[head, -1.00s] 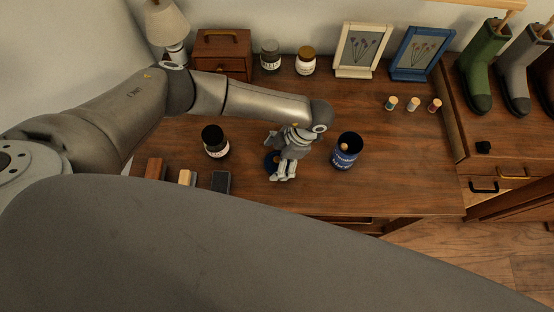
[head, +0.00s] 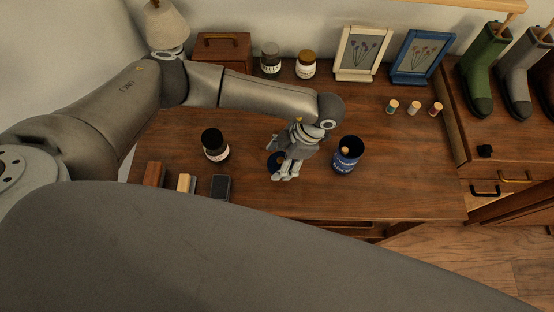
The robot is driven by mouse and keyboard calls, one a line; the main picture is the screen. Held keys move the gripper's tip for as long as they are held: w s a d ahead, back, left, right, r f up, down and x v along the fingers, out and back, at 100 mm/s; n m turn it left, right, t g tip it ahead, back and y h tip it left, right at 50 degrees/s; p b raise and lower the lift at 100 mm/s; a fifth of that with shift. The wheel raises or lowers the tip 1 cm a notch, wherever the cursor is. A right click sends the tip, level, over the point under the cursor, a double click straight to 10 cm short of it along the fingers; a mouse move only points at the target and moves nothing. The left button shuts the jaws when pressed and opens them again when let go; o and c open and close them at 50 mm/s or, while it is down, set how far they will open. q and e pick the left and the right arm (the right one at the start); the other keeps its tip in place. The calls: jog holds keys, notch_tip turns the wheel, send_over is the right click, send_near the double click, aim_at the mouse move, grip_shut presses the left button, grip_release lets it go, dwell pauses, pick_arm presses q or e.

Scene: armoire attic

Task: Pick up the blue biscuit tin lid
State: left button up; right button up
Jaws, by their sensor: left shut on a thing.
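The blue biscuit tin lid (head: 273,160) shows as a small dark blue edge on the left of my left gripper, and most of it is hidden behind the fingers. My left gripper (head: 285,174) comes down over the wooden desk and is shut on the lid. I cannot tell whether the lid is clear of the desk top. The open blue biscuit tin (head: 346,158) stands upright just right of the gripper, with something light brown inside. My right gripper is out of view.
A dark jar (head: 214,145) stands left of the gripper. Several small blocks (head: 186,183) lie near the front left edge. Jars (head: 306,65), picture frames (head: 417,56) and a wooden box (head: 223,48) line the back. Three spools (head: 413,107) stand at right. The desk's right front is clear.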

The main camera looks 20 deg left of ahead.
pick_arm(q)
jog(key=s+d+r+b, duration=0.4)
jog(key=s+d+r, duration=0.35)
jog(key=d, duration=0.25)
jog(key=w+a+r+m+t+h, duration=0.2)
jog(key=w+a+r+m, duration=0.4)
jog(key=a+m, duration=0.3)
jog(key=w+a+r+m+t+h, duration=0.2)
jog(key=w+a+r+m+t, duration=0.3)
jog(key=m, duration=0.9)
jog(key=shift+w+a+r, duration=0.85)
jog(key=shift+w+a, duration=0.75)
jog(key=shift+a, duration=0.8)
